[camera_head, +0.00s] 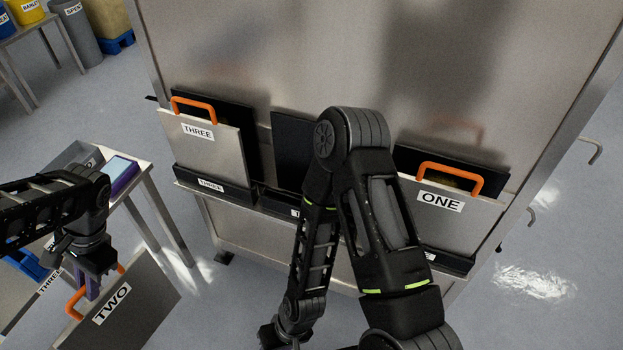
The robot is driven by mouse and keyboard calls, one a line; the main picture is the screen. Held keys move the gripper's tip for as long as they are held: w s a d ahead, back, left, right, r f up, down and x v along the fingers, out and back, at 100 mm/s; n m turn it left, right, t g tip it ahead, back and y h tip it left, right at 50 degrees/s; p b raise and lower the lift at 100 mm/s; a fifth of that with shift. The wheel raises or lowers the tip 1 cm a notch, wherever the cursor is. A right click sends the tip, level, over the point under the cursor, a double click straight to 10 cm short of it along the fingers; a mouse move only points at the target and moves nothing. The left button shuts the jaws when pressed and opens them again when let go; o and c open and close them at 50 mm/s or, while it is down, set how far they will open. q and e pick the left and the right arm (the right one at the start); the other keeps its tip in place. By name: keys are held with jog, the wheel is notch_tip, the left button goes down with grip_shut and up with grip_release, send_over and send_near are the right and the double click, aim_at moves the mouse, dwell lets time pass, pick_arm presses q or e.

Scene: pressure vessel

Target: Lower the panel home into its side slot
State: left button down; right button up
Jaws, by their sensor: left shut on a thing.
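Panel TWO (153,304) is a grey plate with a white label and an orange handle, tilted in the picture at lower left. My left gripper (88,287) is shut on its handle, covering the handle's middle. On the steel vessel, the middle side slot (288,145) shows a dark empty back, and its front label is mostly hidden by my right arm. Panel THREE (212,148) sits in the left slot and panel ONE (462,222) in the right slot. My folded right arm stands before the middle slot; its gripper is out of the picture.
The steel vessel wall (330,45) fills the top. A side table (148,172) with a purple box (122,175) stands at left, close to my left arm. A grey bin (78,35) and buckets are at far upper left. Floor is clear between panel TWO and the vessel.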

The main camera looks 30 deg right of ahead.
dwell(0.6)
pick_arm(q)
jog(key=n+g, duration=0.1)
jog(key=n, duration=0.2)
jog(key=shift+a, duration=0.15)
jog(key=shift+n+g+h, duration=0.3)
jog(key=shift+n+g, duration=0.1)
jog(key=shift+n, duration=0.6)
jog(key=shift+d, duration=0.2)
